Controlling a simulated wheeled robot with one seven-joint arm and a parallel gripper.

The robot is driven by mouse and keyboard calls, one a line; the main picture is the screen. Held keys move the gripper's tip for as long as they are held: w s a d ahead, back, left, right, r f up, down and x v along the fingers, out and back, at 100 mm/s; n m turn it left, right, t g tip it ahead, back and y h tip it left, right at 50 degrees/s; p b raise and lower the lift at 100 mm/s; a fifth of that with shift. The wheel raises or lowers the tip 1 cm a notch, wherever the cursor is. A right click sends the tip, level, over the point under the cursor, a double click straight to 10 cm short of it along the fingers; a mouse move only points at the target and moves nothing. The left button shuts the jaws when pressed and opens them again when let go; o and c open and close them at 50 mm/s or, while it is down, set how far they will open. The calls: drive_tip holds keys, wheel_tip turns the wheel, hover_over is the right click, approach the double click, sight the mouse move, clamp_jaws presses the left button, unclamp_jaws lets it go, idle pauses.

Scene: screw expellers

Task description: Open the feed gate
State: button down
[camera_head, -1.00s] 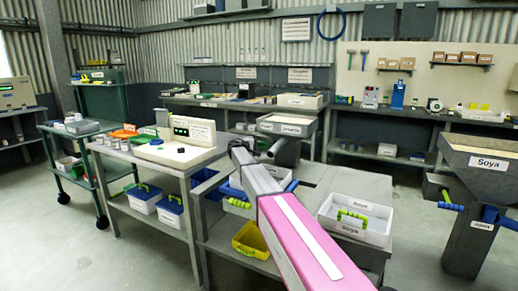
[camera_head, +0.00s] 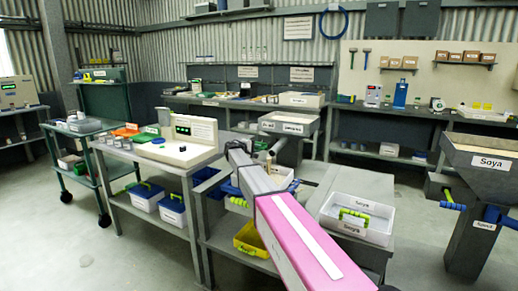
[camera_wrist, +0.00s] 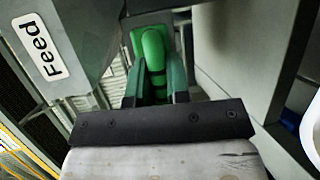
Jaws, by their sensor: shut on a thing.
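In the wrist view my gripper (camera_wrist: 154,88) is shut on a green rounded handle (camera_wrist: 153,48), with a green finger on each side of it. A grey metal body with a white "Feed" label (camera_wrist: 41,50) is at upper left, beside the handle. The gate plate itself cannot be made out. In the head view my pink and grey arm reaches toward a machine with a grey labelled hopper (camera_head: 288,122) at centre. My gripper and the handle are hidden there.
A white "Soya" bin (camera_head: 358,217) with a green handle stands on the bench to the right of my arm. A yellow bin (camera_head: 250,240) sits below. A grey "Soya" hopper (camera_head: 487,163) stands at far right. A cream control box (camera_head: 190,140) is on the left bench.

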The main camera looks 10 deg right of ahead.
drive_tip(key=c, duration=1.1)
unclamp_jaws()
drive_tip(key=shift+w, duration=0.1)
drive_tip(key=v, duration=1)
drive_tip(key=shift+s+a, duration=0.25)
drive_tip(key=shift+s, duration=0.05)
drive_tip(key=shift+r, duration=0.1)
